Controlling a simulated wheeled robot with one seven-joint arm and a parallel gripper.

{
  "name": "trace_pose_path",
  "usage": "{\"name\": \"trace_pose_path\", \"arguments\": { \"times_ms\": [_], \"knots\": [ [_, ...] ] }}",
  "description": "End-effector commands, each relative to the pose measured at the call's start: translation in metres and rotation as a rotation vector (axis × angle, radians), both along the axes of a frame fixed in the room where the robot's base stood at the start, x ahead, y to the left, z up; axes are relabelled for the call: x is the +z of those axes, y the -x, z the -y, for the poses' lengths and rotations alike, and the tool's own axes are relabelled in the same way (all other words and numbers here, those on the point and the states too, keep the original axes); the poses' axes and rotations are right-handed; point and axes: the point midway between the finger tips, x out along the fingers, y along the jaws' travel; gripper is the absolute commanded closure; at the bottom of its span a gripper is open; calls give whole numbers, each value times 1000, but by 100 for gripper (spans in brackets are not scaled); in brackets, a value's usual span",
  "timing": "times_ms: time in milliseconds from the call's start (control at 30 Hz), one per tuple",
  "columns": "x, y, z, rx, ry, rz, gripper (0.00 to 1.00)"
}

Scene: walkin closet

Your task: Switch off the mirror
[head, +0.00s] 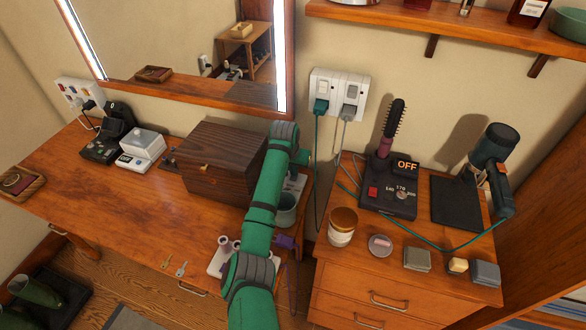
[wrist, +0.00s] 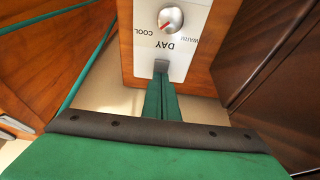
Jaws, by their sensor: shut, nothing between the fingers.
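The mirror (head: 160,40) hangs on the wall at upper left in the head view, in a wooden frame. Bright white light strips run down both its sides and are lit. My arm reaches up to the wooden box, and my gripper's fingertips are hidden in that view. In the wrist view, my gripper (wrist: 161,82) is shut and empty, its fingers over the lower edge of a white control panel (wrist: 150,50). The panel has a silver knob (wrist: 170,19) with a red mark and the upside-down words WARM, COOL and DAY. A small grey piece (wrist: 161,67) shows at the fingertips; I cannot tell whether they touch it.
A dark wooden box (head: 215,160) stands left of my arm. A wall socket (head: 338,92) with plugs and hanging cables is to the right. A hairbrush stand (head: 388,196), a hair dryer (head: 493,165) and a cup (head: 342,228) stand on the right cabinet.

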Motion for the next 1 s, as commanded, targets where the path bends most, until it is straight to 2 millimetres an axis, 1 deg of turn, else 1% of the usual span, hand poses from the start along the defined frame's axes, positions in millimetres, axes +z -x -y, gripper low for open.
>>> {"name": "trace_pose_path", "arguments": {
  "times_ms": [500, 1000],
  "knots": [
    [-5, -1, 1, 0, 0, -3, 100],
    [-8, 16, -5, 2, -1, -9, 100]
  ]
}}
